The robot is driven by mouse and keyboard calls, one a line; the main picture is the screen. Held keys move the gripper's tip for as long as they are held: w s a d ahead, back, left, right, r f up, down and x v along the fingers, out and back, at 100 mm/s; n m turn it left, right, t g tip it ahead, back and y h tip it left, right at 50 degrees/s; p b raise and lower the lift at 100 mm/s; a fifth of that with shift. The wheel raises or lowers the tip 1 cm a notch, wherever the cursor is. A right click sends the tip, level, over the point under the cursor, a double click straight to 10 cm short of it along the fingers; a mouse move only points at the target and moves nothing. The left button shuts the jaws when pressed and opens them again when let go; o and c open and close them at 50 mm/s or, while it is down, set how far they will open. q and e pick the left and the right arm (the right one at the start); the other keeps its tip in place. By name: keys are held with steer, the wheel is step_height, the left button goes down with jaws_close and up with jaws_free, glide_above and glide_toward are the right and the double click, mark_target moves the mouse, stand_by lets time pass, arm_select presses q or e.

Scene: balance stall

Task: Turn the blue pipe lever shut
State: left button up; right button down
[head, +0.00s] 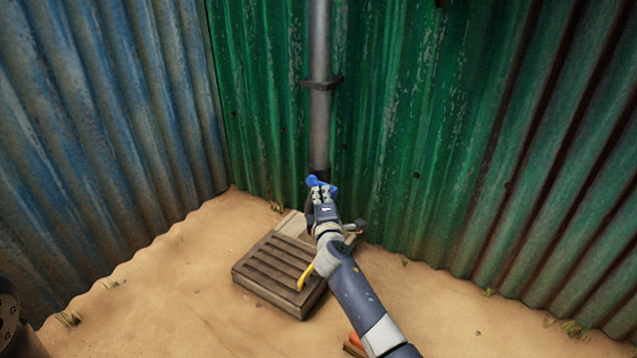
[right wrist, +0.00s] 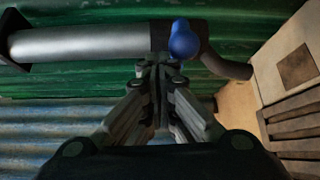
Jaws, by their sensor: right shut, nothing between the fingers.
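The blue lever (head: 319,183) sits low on the vertical grey pipe (head: 319,110) against the green wall. In the right wrist view its rounded blue end (right wrist: 184,40) shows just beyond my fingertips, slightly right of them. My right gripper (head: 319,192) is at the lever, with its fingers shut and empty; they also show in the right wrist view (right wrist: 160,68). I cannot tell whether the fingertips touch the lever. My arm and gripper hide part of the lever and the pipe's lower end in the head view. My left gripper is not in view.
A slatted wooden crate (head: 258,284) stands on the sand below the pipe, partly behind my right arm. Green corrugated wall (head: 440,150) is close behind; a blue corrugated wall (head: 100,120) closes the left. An orange thing (head: 355,341) lies beside my forearm. Open sand lies left.

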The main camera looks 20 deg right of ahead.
step_height(320, 180, up, 9)
steer(key=shift+a+r, duration=0.15)
steer(key=shift+a, duration=0.2)
steer(key=shift+w, duration=0.1)
stand_by(0.3)
